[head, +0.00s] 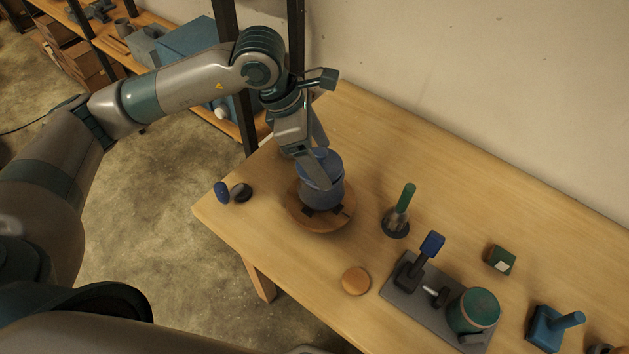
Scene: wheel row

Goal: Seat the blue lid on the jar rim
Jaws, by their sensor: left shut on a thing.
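The jar (322,192) is a blue-grey cylinder standing upright on a round wooden wheel (297,211) near the table's left end. The blue lid (329,159) is at the top of the jar, between my left gripper's fingers. My left gripper (314,165) comes down from above and is shut on the lid. One finger crosses the near side and hides part of the lid and rim. I cannot tell whether the lid touches the rim all around or sits slightly above it. My right gripper is not in view.
A green-handled tool (402,205), a wooden disc (356,281) and a grey plate (408,292) with a green-topped pot (473,311) are to the right. The table's back middle is clear.

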